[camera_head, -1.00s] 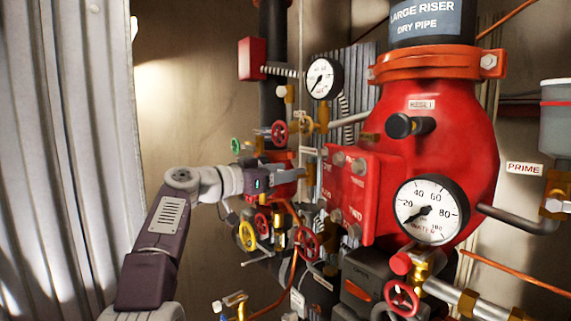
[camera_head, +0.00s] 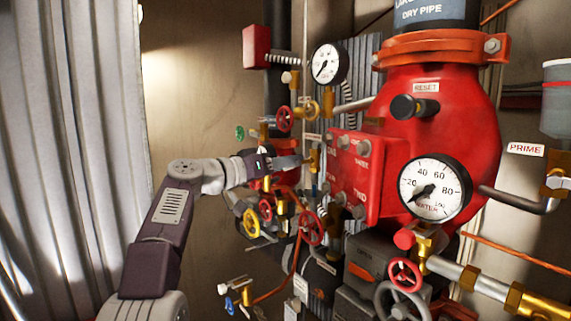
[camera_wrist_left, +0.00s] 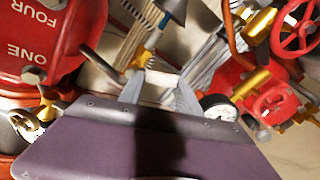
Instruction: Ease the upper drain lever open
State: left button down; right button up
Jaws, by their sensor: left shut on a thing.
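My left gripper (camera_head: 296,161) reaches in from the left, just left of the red valve body (camera_head: 345,172). In the left wrist view its two grey fingers (camera_wrist_left: 159,92) are shut on a pale lever handle (camera_wrist_left: 160,78). A brass fitting (camera_wrist_left: 146,58) sits just beyond the handle. In the head view a small brass part (camera_head: 314,158) shows at the fingertips; the handle itself is mostly hidden there. I cannot tell how far the lever is turned. My right gripper is not in view.
A large gauge (camera_head: 434,188) is on the right. Bare wall (camera_head: 205,90) lies to the upper left.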

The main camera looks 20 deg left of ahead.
pick_arm(q)
jog(key=shift+f, duration=0.1)
jog(key=c, duration=0.8)
grip_release()
jog(key=shift+d, duration=0.1)
jog(key=shift+c, duration=0.2)
jog(key=shift+w+d, duration=0.15)
jog(key=shift+w, duration=0.1)
jog(key=b+v, duration=0.3)
jog(key=v, duration=0.6)
jog(key=shift+b, duration=0.35)
jog(key=shift+c, duration=0.3)
